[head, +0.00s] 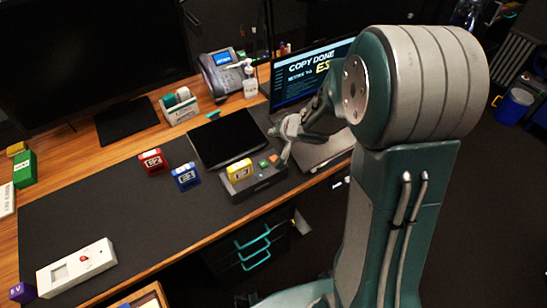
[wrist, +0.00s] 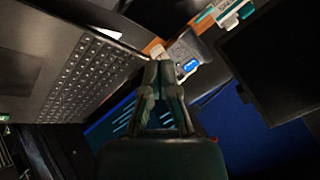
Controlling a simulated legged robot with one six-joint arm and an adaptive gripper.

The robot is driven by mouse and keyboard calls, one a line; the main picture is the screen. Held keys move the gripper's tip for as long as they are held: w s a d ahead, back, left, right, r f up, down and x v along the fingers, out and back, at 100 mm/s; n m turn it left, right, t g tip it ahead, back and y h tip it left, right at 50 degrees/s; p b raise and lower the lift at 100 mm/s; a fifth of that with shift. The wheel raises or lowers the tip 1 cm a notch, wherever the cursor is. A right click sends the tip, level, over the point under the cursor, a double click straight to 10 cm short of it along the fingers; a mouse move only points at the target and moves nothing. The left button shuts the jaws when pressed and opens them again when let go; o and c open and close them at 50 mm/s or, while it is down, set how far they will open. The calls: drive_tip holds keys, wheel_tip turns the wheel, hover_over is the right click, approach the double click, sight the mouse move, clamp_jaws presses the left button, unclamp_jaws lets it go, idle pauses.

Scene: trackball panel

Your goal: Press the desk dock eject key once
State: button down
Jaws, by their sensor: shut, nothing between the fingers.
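The desk dock (head: 262,186) is a dark box near the front edge of the desk, with a yellow cartridge (head: 240,170) standing in its left part. A green key (head: 264,165) and an orange-red key (head: 273,158) sit on its top, right of the cartridge. I cannot read which is the eject key.
An open laptop (head: 300,80) reading "COPY DONE" stands behind my gripper; its keyboard (wrist: 85,75) fills the wrist view's left. Red (head: 152,161) and blue (head: 186,176) cartridges stand left. The mat's (head: 130,215) middle is clear.

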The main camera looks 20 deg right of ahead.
drive_tip(key=shift+f, duration=4.3)
drive_tip(key=shift+f, duration=0.35)
drive_tip(key=shift+f, duration=0.4)
drive_tip(key=shift+s+r, duration=0.1)
drive_tip(key=shift+r, duration=0.75)
drive_tip(key=shift+r, duration=2.5)
